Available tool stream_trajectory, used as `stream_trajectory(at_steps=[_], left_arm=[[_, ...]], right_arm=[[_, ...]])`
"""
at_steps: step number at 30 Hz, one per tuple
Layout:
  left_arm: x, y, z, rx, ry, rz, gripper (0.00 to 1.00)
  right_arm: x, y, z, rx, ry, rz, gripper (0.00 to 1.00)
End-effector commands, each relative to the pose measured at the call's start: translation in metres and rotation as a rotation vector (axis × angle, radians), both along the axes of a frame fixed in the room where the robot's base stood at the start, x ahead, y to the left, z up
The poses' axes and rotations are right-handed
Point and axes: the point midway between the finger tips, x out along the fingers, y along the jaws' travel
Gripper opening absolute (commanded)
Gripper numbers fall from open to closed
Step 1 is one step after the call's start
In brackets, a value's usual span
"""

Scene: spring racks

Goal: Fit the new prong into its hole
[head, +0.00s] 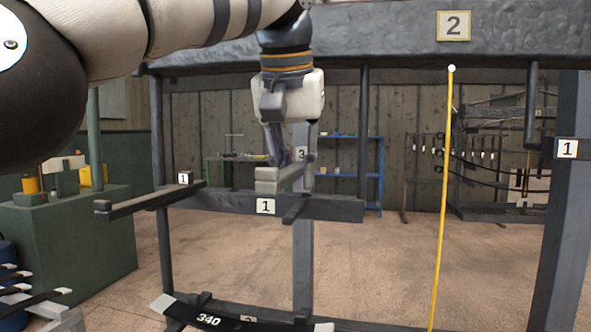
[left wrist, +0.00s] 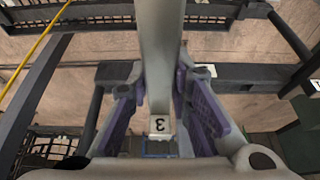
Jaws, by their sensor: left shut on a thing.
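My left gripper (head: 290,160) points down in the middle of the head view. It is shut on a light grey bar, the new prong (head: 278,179), held level just above the dark rail (head: 338,208) tagged 1. In the left wrist view the prong (left wrist: 161,50) runs from the top edge down between my purple-padded fingers (left wrist: 160,100). A dark prong (head: 150,202) juts from the rail's left part. A short dark piece (head: 297,209) sticks out right of the tag. I cannot make out the hole. My right gripper is not in view.
A yellow rod (head: 440,200) with a white tip stands at the right, before a post (head: 571,200) tagged 1. A dark curved strip (head: 190,317) marked 340 lies low in front. A green cabinet (head: 80,235) stands left. Floor beyond the rail is mostly clear.

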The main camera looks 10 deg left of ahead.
Motion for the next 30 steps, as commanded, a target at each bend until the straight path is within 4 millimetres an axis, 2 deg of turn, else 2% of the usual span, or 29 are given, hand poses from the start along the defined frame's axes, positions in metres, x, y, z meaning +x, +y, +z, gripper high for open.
stream_trajectory(at_steps=[11,30], left_arm=[[0.0,0.0,0.001,-0.002,-0.005,0.0,0.0],[0.001,0.0,-0.01,0.001,-0.006,0.0,0.0]], right_arm=[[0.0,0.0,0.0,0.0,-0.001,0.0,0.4],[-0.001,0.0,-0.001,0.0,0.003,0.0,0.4]])
